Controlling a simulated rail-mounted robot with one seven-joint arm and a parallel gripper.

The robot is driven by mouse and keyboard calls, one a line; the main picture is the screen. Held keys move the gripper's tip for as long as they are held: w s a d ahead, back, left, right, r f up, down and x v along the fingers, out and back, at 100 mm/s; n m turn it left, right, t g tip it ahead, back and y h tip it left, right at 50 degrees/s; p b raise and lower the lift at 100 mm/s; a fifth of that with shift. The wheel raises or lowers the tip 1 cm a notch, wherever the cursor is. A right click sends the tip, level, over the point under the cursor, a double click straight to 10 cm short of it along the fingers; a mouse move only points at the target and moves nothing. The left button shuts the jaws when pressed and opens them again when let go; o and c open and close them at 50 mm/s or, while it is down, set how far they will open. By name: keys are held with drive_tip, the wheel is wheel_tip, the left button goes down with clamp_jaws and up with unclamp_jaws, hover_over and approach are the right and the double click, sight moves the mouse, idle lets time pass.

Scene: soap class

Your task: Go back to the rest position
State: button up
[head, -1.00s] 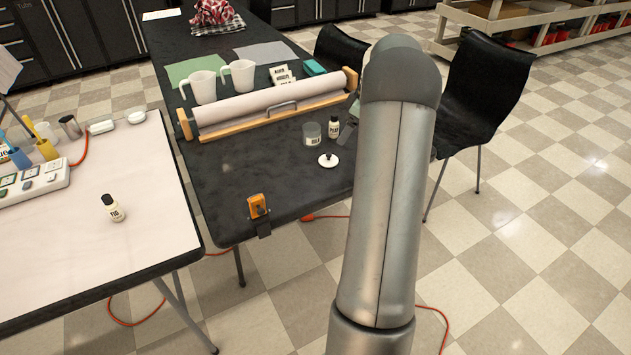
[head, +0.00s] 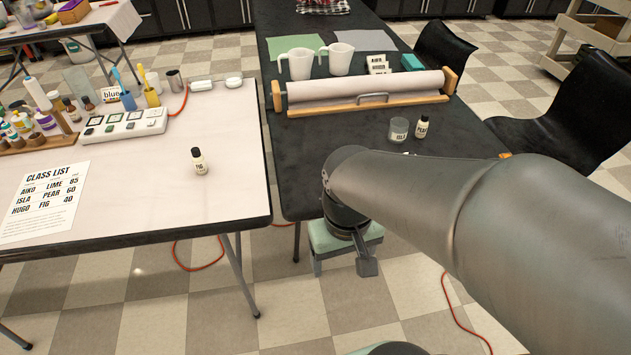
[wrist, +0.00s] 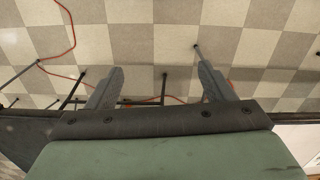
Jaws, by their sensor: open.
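My gripper (wrist: 155,85) shows in the wrist view with its two grey fingers spread apart. Nothing is between them, and the checkered floor shows beyond. In the head view my arm reaches in from the lower right, and its wrist hangs in front of the dark table's (head: 455,150) near edge. There the gripper (head: 367,268) is seen only in part, below the wrist. It touches no object that I can see.
The white table (head: 110,195) stands at left with a FIG bottle (head: 198,162), a class list (head: 43,200) and a switch strip (head: 122,124). The dark table holds a paper roll (head: 362,88), jugs (head: 297,64), a glass (head: 398,130) and a PEAR bottle (head: 422,127). A black chair (head: 575,110) stands at right.

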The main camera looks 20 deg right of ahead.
wheel_tip(320, 180, up, 8)
drive_tip(key=a+p, duration=0.1)
drive_tip(key=p, duration=0.6)
drive_tip(key=shift+a+r+p, duration=0.2)
drive_tip(key=shift+r+p, duration=0.05)
drive_tip(key=shift+p, duration=0.15)
drive_tip(key=shift+w, duration=0.1)
